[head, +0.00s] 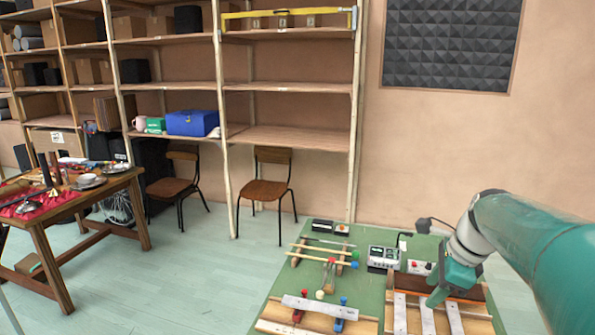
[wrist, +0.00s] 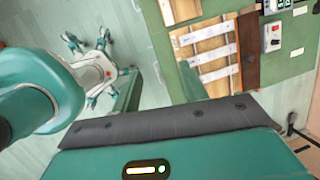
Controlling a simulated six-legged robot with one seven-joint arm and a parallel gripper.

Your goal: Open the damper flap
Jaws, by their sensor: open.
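The damper flap appears to be the dark brown board (head: 472,292) at the back of a wooden frame with pale bars (head: 400,313), at the right of the green table. In the wrist view the brown board (wrist: 248,50) lies along one side of the bars (wrist: 215,52). My gripper (head: 437,298) is above the bars and in front of the board, hiding part of it. In the wrist view my gripper (wrist: 160,88) has its two teal fingers spread apart with nothing between them. I cannot tell whether a fingertip touches the board or bars.
The green table (head: 282,283) also holds a grey control box (head: 383,257), a red-buttoned box (head: 419,267), wooden rods with mallets (head: 325,255) and another bar on a frame (head: 318,306). A cluttered wooden table (head: 125,180) stands left. Open floor (head: 190,265) lies between.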

